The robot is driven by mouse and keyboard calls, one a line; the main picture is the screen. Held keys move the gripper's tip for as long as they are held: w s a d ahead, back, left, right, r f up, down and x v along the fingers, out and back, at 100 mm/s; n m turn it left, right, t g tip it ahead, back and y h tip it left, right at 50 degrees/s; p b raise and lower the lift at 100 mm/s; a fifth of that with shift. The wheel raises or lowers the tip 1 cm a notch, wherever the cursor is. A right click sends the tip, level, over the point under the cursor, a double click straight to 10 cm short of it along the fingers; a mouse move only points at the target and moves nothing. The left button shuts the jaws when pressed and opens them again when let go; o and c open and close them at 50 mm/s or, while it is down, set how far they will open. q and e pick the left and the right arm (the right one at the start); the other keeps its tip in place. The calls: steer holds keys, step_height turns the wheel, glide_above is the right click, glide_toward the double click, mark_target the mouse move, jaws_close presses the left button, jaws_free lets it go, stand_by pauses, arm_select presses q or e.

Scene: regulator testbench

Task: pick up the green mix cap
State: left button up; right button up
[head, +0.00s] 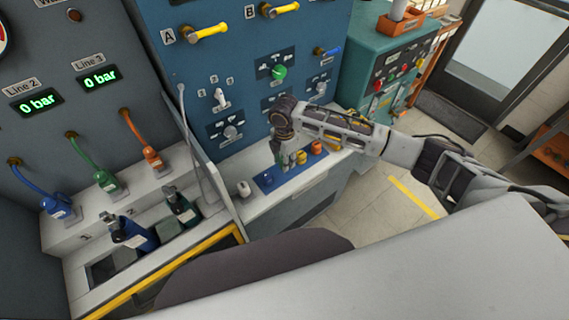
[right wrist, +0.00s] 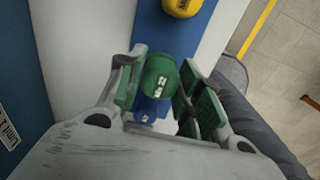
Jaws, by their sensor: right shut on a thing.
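The green mix cap (right wrist: 161,75) sits between the two green-padded fingers of my right gripper (right wrist: 158,92) in the right wrist view. The fingers are shut on it. In the head view my right gripper (head: 283,154) points down over the blue mat (head: 292,176) and hides most of the cap. I cannot tell whether the cap is lifted off the mat. My left gripper is in neither view.
A blue cap (head: 267,180) stands to the left on the mat, and a yellow cap (head: 301,157) and an orange cap (head: 316,148) to the right. The panel (head: 225,75) with knobs rises behind. A white mouse-like object (head: 244,189) lies left of the mat.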

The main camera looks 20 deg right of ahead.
steer(key=shift+r, duration=3.45)
steer(key=shift+m, duration=0.4)
